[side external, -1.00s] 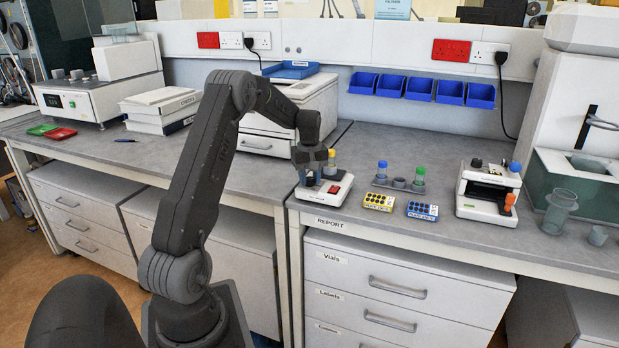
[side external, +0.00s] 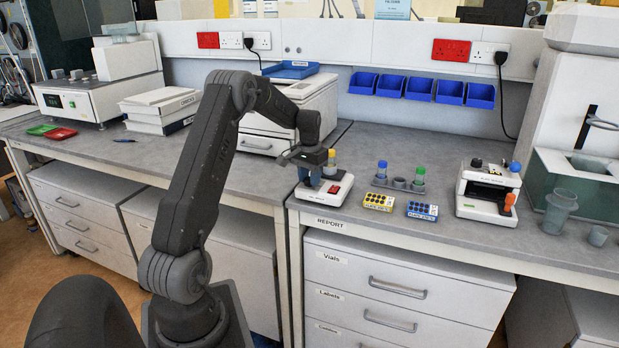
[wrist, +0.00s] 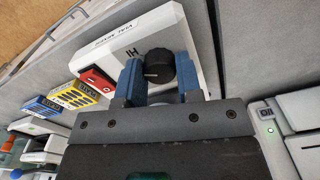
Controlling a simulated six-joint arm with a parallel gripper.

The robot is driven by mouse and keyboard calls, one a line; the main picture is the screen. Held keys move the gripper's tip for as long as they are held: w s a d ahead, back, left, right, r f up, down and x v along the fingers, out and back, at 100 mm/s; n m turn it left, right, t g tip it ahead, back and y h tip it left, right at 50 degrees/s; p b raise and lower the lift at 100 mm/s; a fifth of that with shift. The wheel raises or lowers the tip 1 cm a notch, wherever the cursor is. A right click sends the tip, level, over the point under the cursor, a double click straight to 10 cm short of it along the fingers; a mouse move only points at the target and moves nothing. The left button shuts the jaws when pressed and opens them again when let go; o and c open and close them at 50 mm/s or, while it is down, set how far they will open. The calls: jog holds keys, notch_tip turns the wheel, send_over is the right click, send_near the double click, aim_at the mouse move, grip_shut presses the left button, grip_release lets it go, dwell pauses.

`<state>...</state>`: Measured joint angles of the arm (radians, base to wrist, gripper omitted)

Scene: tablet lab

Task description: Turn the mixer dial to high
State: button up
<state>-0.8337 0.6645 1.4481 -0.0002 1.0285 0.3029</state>
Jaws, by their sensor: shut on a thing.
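The mixer (side external: 325,191) is a small white box with a red switch, near the front edge of the bench in the side view. It also shows in the wrist view (wrist: 112,50), where its round black dial (wrist: 158,66) sits close to a printed "HI" mark. My gripper (wrist: 158,76) has its blue fingers on either side of the dial and is shut on it. In the side view my gripper (side external: 312,176) is low over the mixer's left part and hides the dial. I cannot read the dial's pointer clearly.
A yellow-capped vial (side external: 329,163) stands close behind my gripper. To the right are a vial rack (side external: 400,184), a yellow block (side external: 378,202), a blue block (side external: 422,211) and a white device (side external: 484,211).

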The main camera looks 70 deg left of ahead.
jog(key=shift+m, duration=1.9)
jog(key=o, duration=0.9)
jog(key=shift+o, duration=0.2)
jog(key=shift+r, duration=0.1)
notch_tip(320, 180, up, 14)
jog(key=shift+f, duration=0.2)
